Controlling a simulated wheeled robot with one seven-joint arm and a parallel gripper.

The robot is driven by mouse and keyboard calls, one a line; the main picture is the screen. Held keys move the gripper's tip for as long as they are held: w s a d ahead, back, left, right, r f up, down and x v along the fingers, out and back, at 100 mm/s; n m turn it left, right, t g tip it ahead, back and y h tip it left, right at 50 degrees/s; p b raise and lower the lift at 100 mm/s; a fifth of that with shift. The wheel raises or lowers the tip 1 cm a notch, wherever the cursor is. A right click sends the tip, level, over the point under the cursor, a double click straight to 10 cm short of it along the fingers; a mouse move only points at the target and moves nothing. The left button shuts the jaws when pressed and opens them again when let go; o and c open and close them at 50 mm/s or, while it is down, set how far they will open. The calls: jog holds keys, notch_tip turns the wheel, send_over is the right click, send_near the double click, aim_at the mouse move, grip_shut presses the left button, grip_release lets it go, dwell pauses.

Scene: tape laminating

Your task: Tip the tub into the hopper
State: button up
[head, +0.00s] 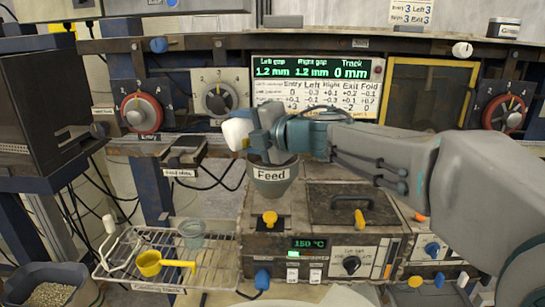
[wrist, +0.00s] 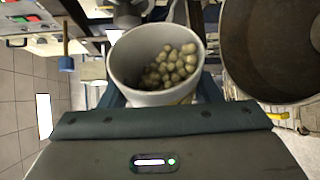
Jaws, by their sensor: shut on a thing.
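The white tub (head: 237,133) is up at the left of my gripper (head: 264,132) in the head view. In the wrist view the tub (wrist: 150,55) shows its open mouth, with many beige pellets (wrist: 172,63) gathered towards its right side. My gripper is shut on the tub, which looks tilted. The grey hopper (head: 272,182), labelled Feed, stands below and slightly right of the tub. A large dark round opening (wrist: 270,50), apparently the hopper, lies to the right of the tub in the wrist view. Its bottom shows no clear pellets.
A wire rack (head: 165,262) holds a yellow scoop (head: 150,262) and a clear cup (head: 192,233). A bin of pellets (head: 50,293) is at the lower left. The heated machine (head: 325,245) is below.

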jog(key=shift+w+d+r, duration=0.1)
jog(key=shift+d, duration=0.05)
jog(key=shift+w+d+f+m+y+b, duration=0.1)
jog(key=shift+d+f+m+y+b, duration=0.1)
jog(key=shift+f+m+y+b, duration=0.45)
dwell(0.5)
jog(key=shift+w+d+r+m+t+y, duration=0.2)
jog(key=shift+d+r+m, duration=0.1)
jog(key=shift+m, duration=0.45)
jog(key=shift+w+d+r+m+t+y, duration=0.15)
jog(key=shift+d+r+m, duration=0.15)
jog(key=shift+m, duration=0.45)
jog(key=shift+w+d+r+m+t+y, duration=0.1)
jog(key=shift+d+r+m+t+y, duration=0.15)
jog(key=shift+m, duration=0.5)
dwell(2.1)
